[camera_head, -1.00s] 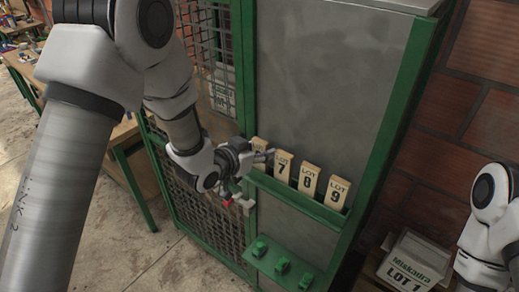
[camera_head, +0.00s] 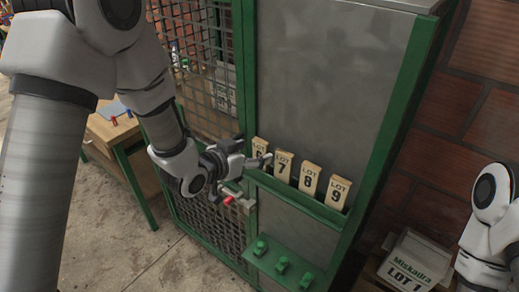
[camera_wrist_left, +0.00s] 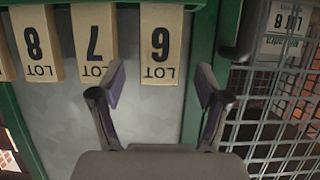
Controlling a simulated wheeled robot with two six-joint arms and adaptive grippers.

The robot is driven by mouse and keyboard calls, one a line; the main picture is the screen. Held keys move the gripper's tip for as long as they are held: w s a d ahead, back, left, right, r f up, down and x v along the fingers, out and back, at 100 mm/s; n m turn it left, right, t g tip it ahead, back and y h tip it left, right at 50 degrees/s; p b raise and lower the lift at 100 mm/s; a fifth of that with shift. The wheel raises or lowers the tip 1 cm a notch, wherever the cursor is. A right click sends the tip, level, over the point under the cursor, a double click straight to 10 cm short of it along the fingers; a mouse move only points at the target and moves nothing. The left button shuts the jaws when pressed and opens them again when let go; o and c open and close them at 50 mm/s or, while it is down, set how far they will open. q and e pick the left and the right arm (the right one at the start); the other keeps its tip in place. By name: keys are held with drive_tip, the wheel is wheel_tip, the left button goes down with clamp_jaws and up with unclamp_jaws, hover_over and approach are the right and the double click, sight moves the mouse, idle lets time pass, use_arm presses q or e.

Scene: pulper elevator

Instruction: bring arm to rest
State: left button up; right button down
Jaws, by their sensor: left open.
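My left gripper (camera_head: 253,152) is open and empty, in front of the row of lot tags on the green cabinet (camera_head: 318,80). It also shows in the left wrist view (camera_wrist_left: 161,82), with its two fingers spread and the 6 tag (camera_wrist_left: 160,45) beyond the gap. In the head view, the 6 tag (camera_head: 259,146) is partly covered by a finger. The 7 tag (camera_head: 283,165), 8 tag (camera_head: 309,178) and 9 tag (camera_head: 337,192) stand upright to its right. My right arm (camera_head: 490,220) shows at the right edge; its gripper is out of view.
A mesh door (camera_head: 195,45) with a red-handled latch (camera_head: 229,200) is left of the tags. A lot box (camera_head: 412,263) sits at lower right. A wooden table (camera_head: 110,128) stands at left.

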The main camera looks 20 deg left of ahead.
use_arm(q)
drive_tip(key=v, duration=0.4)
drive_tip(key=shift+w, duration=0.15)
drive_tip(key=s+f+n+g+y+b, duration=0.1)
drive_tip(key=s+f+g, duration=0.2)
drive_tip(key=s+f, duration=0.7)
drive_tip(key=s+f+n+g+y+b, duration=0.1)
drive_tip(key=s+f+g, duration=0.25)
drive_tip(key=f, duration=1.35)
drive_tip(key=s+a+f+n+g+y, duration=0.1)
drive_tip(key=s+a+f+g, duration=0.1)
drive_tip(key=s, duration=0.5)
drive_tip(key=s+a+f+n+g+y, duration=0.1)
drive_tip(key=s+a+f+g, duration=0.2)
drive_tip(key=s+f, duration=0.3)
drive_tip(key=shift+s+g+y, duration=0.3)
drive_tip(key=shift+s+g, duration=0.35)
drive_tip(key=shift+s, duration=0.45)
